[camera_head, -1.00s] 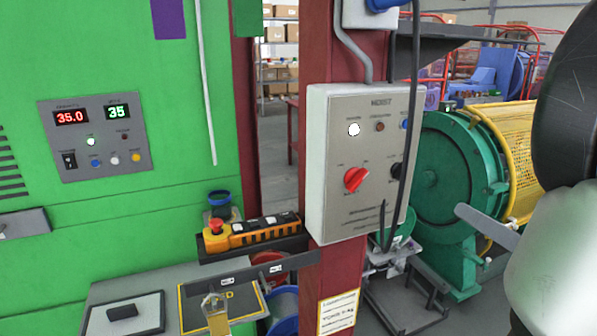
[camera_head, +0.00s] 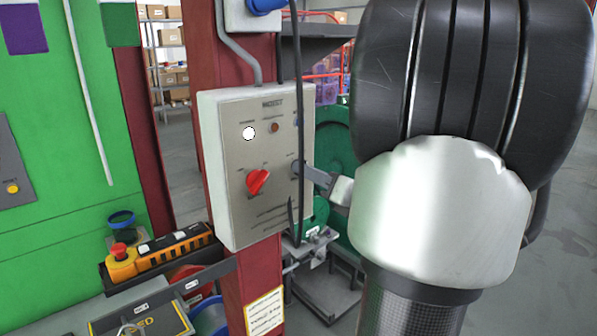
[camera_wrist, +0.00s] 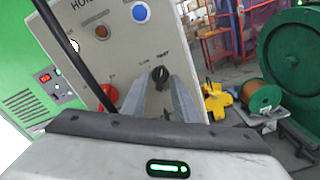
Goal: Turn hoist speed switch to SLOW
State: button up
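The hoist control box (camera_head: 232,215) is a pale panel on a red column. Its black switch (camera_wrist: 159,75) sits on the right side of the panel, with small labels above it to left and right, blurred; the left one seems to read SLOW. The black knob looks roughly upright. In the head view it is mostly hidden by my gripper (camera_head: 308,172) and a cable. In the wrist view my gripper (camera_wrist: 161,88) is open, its two fingers pointing at the panel with the knob between their tips. I cannot tell whether they touch it.
A red rotary switch (camera_head: 257,181) sits left of the black one. A black cable (camera_head: 299,100) hangs across the panel. A white lamp (camera_head: 249,133) is lit. An orange pendant (camera_head: 172,250) with a red button lies lower left. Green machinery (camera_head: 336,140) stands behind.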

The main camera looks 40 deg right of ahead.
jog(key=shift+w, duration=0.3)
grip_shut()
